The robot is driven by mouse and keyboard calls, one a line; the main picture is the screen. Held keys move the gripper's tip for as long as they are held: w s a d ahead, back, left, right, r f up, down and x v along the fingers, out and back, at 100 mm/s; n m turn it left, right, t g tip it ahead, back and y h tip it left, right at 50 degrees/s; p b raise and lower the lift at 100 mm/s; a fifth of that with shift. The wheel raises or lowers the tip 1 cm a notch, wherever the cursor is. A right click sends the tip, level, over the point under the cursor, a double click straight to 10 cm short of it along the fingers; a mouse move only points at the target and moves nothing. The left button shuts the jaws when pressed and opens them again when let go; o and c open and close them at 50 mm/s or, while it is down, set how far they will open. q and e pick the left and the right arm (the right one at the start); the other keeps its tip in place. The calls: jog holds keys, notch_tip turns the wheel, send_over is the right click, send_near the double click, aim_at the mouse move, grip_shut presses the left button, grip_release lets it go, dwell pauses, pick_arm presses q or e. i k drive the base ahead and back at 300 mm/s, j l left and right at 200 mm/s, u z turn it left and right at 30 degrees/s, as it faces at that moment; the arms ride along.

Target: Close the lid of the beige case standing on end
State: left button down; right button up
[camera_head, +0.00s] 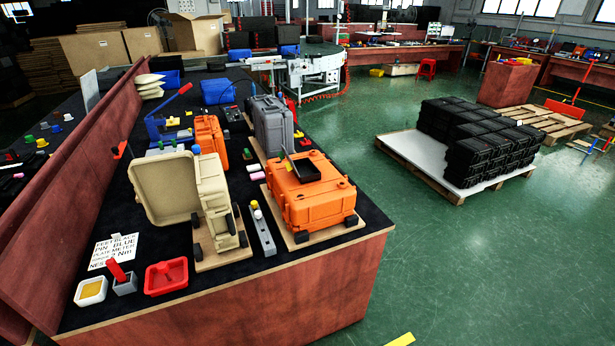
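The beige case (217,205) stands on end on a thin wooden board (232,250) near the front of the black-topped bench. Its lid (166,188) is open and swung out to the left, with the hollow inner side facing me. Dark latches or feet show at the case's lower right edge. The inside of the case body is mostly hidden by the lid and the angle. Neither my left nor my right gripper is in view.
An orange case (310,200) with a black open box on top lies to the right. A grey bar (263,232) stands between them. A red tray (166,277), a white dish (91,291) and a paper sheet (113,252) lie in front and left. A grey case (271,125) stands behind.

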aim_at(167, 187)
jog(key=k+j+u, duration=0.1)
jog(key=j, duration=0.45)
jog(key=k+j+u, duration=0.1)
jog(key=j, duration=0.5)
jog(key=k+j+u, duration=0.1)
jog(key=j, duration=0.45)
jog(key=k+j, duration=0.2)
jog(key=j, duration=0.4)
jog(key=u, duration=0.05)
